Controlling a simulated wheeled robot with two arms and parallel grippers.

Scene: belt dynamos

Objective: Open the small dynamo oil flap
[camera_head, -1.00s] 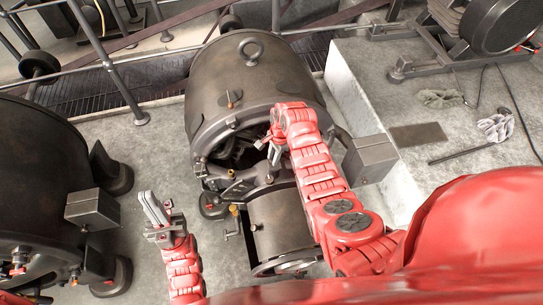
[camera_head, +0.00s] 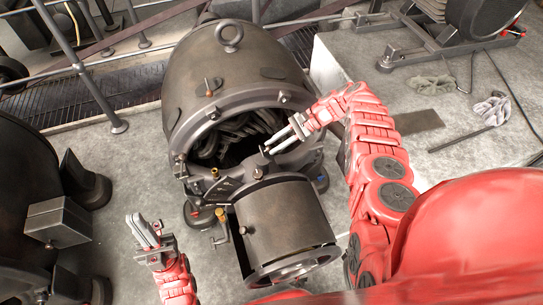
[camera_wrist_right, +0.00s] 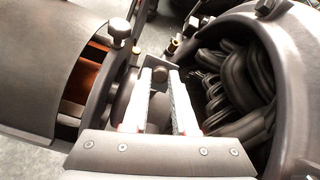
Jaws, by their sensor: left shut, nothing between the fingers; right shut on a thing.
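The dynamo (camera_head: 240,68) is a dark drum with an open front mouth showing black coils, which also show in the right wrist view (camera_wrist_right: 235,85). A smaller dark cylinder (camera_head: 285,215) sits at its front. My right gripper (camera_head: 276,147) reaches in from the right at the mouth's lower edge, above the cylinder. In the right wrist view its pale fingers (camera_wrist_right: 160,78) are closed on a small dark part (camera_wrist_right: 158,72) between cylinder and mouth; I cannot tell surely whether this is the oil flap. My left gripper (camera_head: 145,230) is shut and empty, left of the dynamo.
A second dark machine (camera_head: 25,180) with a grey box (camera_head: 57,221) stands at the left. A railing (camera_head: 85,70) runs behind. At the right, gloves (camera_head: 492,108), a rod (camera_head: 461,144) and a dark plate (camera_head: 418,121) lie on a raised grey block.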

